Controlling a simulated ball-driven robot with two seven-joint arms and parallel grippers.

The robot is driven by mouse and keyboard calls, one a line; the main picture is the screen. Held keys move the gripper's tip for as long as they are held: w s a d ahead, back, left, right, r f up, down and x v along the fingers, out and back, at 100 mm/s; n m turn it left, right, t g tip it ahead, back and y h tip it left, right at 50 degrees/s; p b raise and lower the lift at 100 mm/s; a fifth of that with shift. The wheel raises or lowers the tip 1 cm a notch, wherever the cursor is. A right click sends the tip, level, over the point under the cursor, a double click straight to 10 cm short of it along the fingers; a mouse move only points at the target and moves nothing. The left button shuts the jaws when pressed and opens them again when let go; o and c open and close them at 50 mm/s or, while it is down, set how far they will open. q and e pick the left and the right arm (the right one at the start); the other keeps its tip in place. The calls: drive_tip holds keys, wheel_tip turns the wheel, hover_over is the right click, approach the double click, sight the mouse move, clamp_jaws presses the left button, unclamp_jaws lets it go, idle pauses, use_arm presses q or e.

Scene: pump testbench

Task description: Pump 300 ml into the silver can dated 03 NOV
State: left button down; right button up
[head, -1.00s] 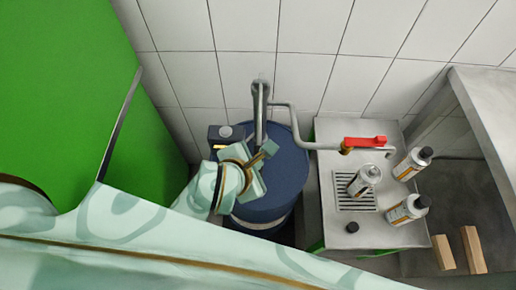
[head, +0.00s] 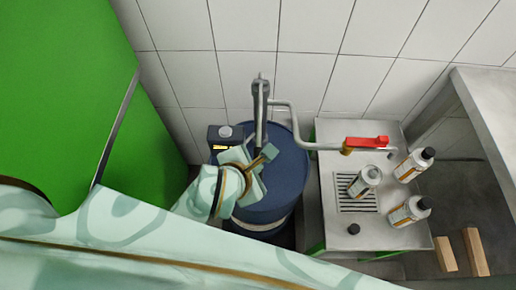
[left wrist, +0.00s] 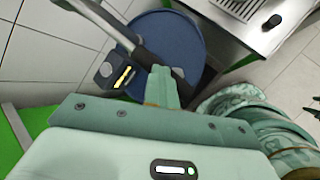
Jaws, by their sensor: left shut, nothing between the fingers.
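A silver can (head: 367,181) with its top uncapped stands on the drip grate (head: 357,205) of the metal bench. Two more silver cans with black caps stand to its right, an upper one (head: 408,168) and a lower one (head: 405,212). No date is readable. A grey hand pump (head: 260,100) stands on the blue drum (head: 285,185). Its pipe leads to a red valve handle (head: 367,142) above the bench. My left gripper (head: 268,154) is shut and empty beside the pump lever's lower end; its fingers (left wrist: 160,80) partly hide the lever (left wrist: 125,38). My right gripper is not visible.
A dark box with a yellow display (head: 222,140) is left of the drum. A loose black cap (head: 353,229) lies on the bench's front. Wooden blocks (head: 445,254) lie lower right. A green panel (head: 60,90) fills the left; a tiled wall is behind.

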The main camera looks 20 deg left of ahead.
use_arm(q)
drive_tip(key=shift+s+f+b, duration=0.1)
drive_tip(key=shift+f+b, duration=0.35)
drive_tip(key=shift+f, duration=0.2)
idle(0.4)
idle(0.5)
wheel_tip(320, 180, up, 10)
drive_tip(key=w+p, duration=0.1)
drive_tip(key=p, duration=0.9)
drive_tip(key=shift+r, duration=0.15)
idle(0.4)
drive_tip(key=shift+a, duration=0.1)
drive_tip(key=r+p, duration=0.4)
drive_tip(key=r, duration=0.1)
drive_tip(key=shift+w+a+p, duration=0.1)
drive_tip(key=shift+w+p, duration=0.15)
drive_tip(key=shift+p, duration=0.1)
idle(0.7)
